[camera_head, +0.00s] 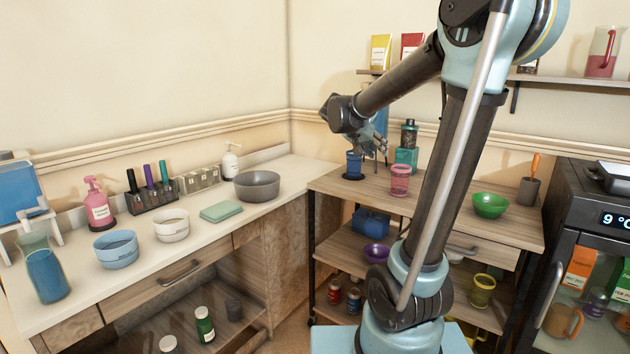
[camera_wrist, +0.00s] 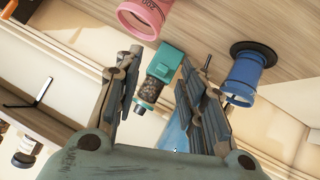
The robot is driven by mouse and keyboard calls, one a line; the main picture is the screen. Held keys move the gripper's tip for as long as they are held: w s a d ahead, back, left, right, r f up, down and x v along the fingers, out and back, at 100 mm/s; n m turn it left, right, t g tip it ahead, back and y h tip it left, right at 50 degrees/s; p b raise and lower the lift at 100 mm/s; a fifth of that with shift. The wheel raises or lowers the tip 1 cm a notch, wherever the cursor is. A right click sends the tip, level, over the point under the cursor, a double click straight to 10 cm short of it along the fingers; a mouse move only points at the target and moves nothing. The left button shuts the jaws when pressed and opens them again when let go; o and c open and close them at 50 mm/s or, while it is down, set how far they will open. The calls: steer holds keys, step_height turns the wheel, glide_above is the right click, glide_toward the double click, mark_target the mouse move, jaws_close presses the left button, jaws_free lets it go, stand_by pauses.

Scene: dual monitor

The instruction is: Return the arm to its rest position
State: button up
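My gripper (camera_head: 374,144) is at the end of my raised arm, above the left part of the wooden cart in the head view. In the wrist view my gripper (camera_wrist: 160,72) has its two fingers spread apart with nothing held between them. A blue cup (camera_head: 354,160) stands on a dark round coaster just below and left of the fingers. The blue cup also shows in the wrist view (camera_wrist: 243,82), to the right of the fingers and apart from them. My arm's links hide part of the cart's middle.
A pink cup (camera_head: 400,180), a teal grinder (camera_head: 406,157) and a green bowl (camera_head: 490,205) stand on the cart top (camera_head: 450,221). A wall shelf (camera_head: 545,78) runs behind my arm. A white counter (camera_head: 80,302) with bowls is at left; a black fridge (camera_head: 590,210) is at right.

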steer(key=s+d+f+n+g+y, duration=0.1)
steer(key=s+d+f+y, duration=0.1)
steer(key=s+f, duration=0.5)
steer(key=s+d+f+n+g+y, duration=0.1)
steer(key=s+f+n+g, duration=0.15)
steer(key=s, duration=0.85)
steer(key=s+a+f+n+y, duration=0.1)
steer(key=s+a+f+y, duration=0.1)
steer(key=s+f, duration=0.4)
steer(key=s+a+f+n+y, duration=0.1)
steer(key=s+a+f+y, duration=0.2)
steer(key=s+f, duration=0.3)
steer(key=s+g, duration=0.1)
steer(key=s, duration=0.2)
steer(key=shift+s+a, duration=0.2)
steer(key=shift+s, duration=0.05)
steer(key=shift+f+n, duration=0.1)
steer(key=shift+n, duration=0.15)
